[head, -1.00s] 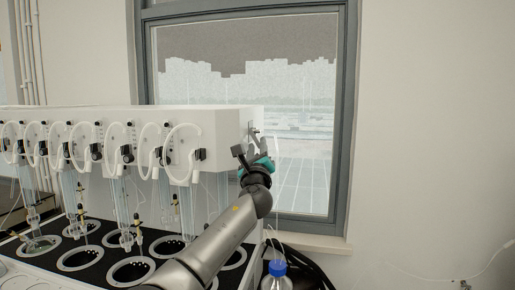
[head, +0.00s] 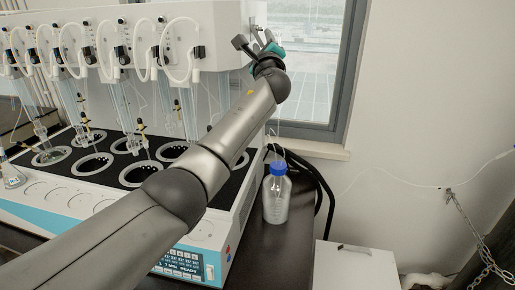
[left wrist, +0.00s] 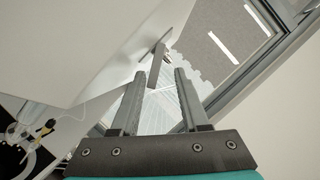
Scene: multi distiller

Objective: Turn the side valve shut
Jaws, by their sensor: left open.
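The side valve (left wrist: 156,62) is a small grey handle on the white side panel of the distiller (head: 150,35). In the left wrist view it shows just beyond and between my fingertips; I cannot tell whether they touch it. My left gripper (left wrist: 158,76) is open, with a finger on either side of the line to the handle. In the head view my left gripper (head: 262,36) is at the distiller's upper right end, where it and my wrist largely hide the valve. My right gripper is not in view.
A window (head: 305,60) is right behind the gripper. A blue-capped bottle (head: 276,200) stands on the dark bench below, beside black hoses (head: 325,190). Glass tubes and round wells fill the distiller's front. A white box (head: 355,265) is at lower right.

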